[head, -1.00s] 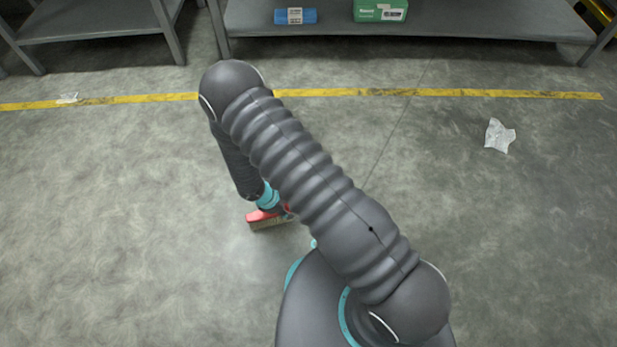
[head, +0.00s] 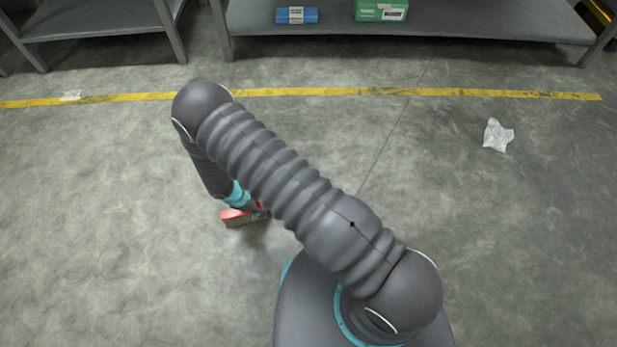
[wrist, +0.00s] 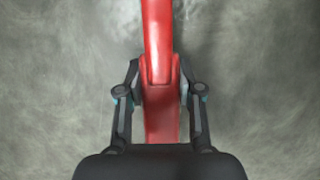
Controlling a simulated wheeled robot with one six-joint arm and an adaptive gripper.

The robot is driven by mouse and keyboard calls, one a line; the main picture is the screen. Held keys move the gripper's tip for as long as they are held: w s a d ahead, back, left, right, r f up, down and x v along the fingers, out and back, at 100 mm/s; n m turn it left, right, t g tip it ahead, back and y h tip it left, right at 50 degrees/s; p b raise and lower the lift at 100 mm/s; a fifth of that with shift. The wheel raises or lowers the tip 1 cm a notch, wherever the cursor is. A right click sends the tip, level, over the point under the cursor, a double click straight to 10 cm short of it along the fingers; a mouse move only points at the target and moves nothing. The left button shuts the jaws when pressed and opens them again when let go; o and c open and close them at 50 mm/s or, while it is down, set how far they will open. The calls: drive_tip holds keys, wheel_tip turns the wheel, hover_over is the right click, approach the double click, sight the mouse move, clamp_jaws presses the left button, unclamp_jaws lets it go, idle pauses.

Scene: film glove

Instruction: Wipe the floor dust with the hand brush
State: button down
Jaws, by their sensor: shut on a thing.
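The hand brush (head: 237,219) is red with tan bristles. In the head view it is at the floor, left of my base, with its bristle side down. Part of it is hidden behind my arm. In the wrist view its red handle (wrist: 157,40) runs up the middle of the picture. My gripper (wrist: 160,92) is shut on that handle, one finger on each side. The concrete floor (head: 110,250) has pale, cloudy, dust-like patches around the brush. I cannot tell from the head view whether the bristles press on the floor.
A crumpled white paper (head: 497,135) lies on the floor at the right. A small white scrap (head: 71,95) lies on the yellow line (head: 330,92) at the left. Grey shelves (head: 450,25) stand at the back with a blue pack (head: 297,15) and a green box (head: 381,10).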

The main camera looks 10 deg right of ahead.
drive_tip(key=shift+a+r+p, duration=0.15)
drive_tip(key=shift+r+p, duration=1.8)
drive_tip(key=shift+r, duration=2.4)
